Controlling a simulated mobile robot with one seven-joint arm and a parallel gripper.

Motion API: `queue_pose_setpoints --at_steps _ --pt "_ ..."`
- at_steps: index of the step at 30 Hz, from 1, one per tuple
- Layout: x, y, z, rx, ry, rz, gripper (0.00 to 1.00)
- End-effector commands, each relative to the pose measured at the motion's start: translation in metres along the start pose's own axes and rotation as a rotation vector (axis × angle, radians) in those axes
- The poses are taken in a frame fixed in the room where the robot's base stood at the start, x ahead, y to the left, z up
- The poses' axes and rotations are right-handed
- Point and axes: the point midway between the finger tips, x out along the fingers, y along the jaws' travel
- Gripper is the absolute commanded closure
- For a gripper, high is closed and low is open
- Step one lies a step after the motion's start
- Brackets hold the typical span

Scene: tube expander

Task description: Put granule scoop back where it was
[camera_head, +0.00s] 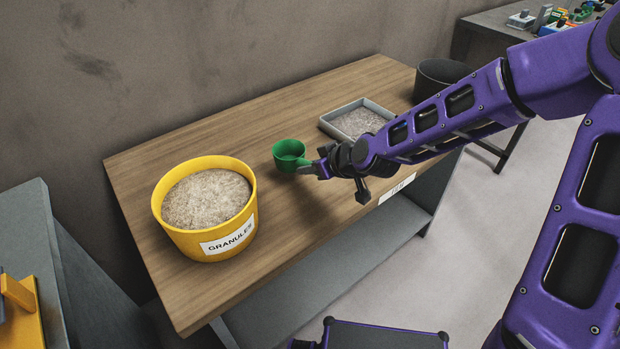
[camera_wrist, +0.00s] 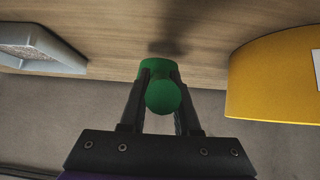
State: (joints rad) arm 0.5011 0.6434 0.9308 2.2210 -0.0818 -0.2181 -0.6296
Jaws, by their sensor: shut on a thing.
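The green granule scoop (camera_head: 289,154) is over the wooden table, between the yellow tub and the grey tray. My gripper (camera_head: 322,168) is shut on the scoop's handle at its right side. In the wrist view the green scoop (camera_wrist: 164,92) sits between my two dark fingers (camera_wrist: 158,102). A dark shadow falls on the wood beyond it, so the scoop looks to be held above the table. The cup's opening faces up in the head view, and its inside looks empty.
The yellow tub (camera_head: 243,221) labelled GRANULES stands left, full of granules. A grey tray (camera_head: 327,124) of granules and a dark round bin (camera_head: 440,75) stand right. Bare wood (camera_head: 285,205) lies between tub and tray. Another table with small items is at the upper right.

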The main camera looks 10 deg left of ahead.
Motion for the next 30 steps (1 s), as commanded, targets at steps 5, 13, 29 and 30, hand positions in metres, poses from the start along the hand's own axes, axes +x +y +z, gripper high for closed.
queue_pose_setpoints --at_steps 5,13,29,30 --pt "0.018 -0.001 0.021 0.002 -0.001 -0.002 1.00" --pt "0.021 0.000 0.024 0.000 0.000 0.001 1.00" --pt "0.022 0.000 0.026 0.000 -0.001 0.000 0.40" --pt "0.022 0.000 0.026 0.000 -0.001 0.000 0.40"
